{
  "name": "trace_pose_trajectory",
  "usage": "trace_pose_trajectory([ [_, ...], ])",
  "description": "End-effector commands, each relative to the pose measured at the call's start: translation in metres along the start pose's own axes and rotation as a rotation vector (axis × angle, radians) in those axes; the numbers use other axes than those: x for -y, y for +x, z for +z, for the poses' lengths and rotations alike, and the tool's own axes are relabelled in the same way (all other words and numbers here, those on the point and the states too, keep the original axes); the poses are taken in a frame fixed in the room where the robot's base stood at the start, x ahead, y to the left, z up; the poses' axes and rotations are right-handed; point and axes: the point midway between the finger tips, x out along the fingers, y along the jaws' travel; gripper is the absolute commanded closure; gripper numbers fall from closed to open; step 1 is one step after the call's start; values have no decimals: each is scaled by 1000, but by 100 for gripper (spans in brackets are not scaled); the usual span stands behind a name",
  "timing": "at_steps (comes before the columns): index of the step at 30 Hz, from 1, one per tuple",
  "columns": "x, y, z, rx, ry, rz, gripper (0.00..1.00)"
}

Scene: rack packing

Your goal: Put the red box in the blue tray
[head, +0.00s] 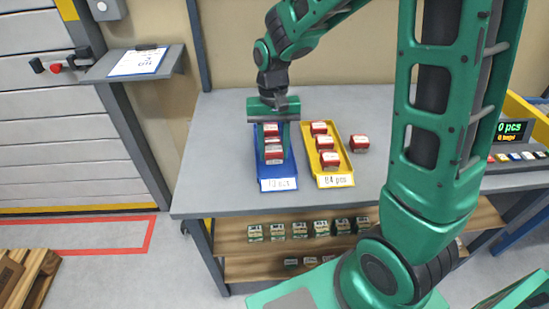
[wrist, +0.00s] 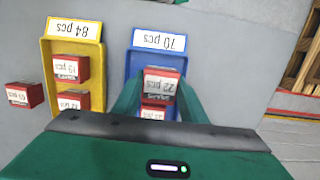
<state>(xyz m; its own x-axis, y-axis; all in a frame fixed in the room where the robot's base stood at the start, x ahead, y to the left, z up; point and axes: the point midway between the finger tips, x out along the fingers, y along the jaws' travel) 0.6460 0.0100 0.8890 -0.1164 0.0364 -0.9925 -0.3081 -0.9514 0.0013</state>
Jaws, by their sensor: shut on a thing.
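My gripper (head: 272,143) is over the blue tray (head: 278,184), its fingers pointing down. In the wrist view my gripper (wrist: 160,95) is shut on a red box (wrist: 163,84) with a white label that seems to read 22 pcs. The held red box (head: 274,155) is within the outline of the blue tray (wrist: 135,66). I cannot tell whether it touches the tray floor. Another red box (wrist: 153,113) lies in the tray beside it, partly hidden by my gripper. The tray's front label reads 70 pcs.
A yellow tray (head: 334,181) labelled 84 pcs stands close to the right, with several red boxes in it. A loose red box (head: 359,144) lies on the grey table (head: 210,150) right of it. Small boxes (head: 299,230) stand on the wooden shelf below.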

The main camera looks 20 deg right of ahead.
Motion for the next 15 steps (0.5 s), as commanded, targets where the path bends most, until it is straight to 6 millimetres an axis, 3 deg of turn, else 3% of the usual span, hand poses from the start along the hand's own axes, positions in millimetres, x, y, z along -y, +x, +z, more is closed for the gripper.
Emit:
trace_pose_trajectory([
  [5,-7,7,-9,0,-1,0,89],
  [15,-7,44,-13,1,-2,1,89],
])
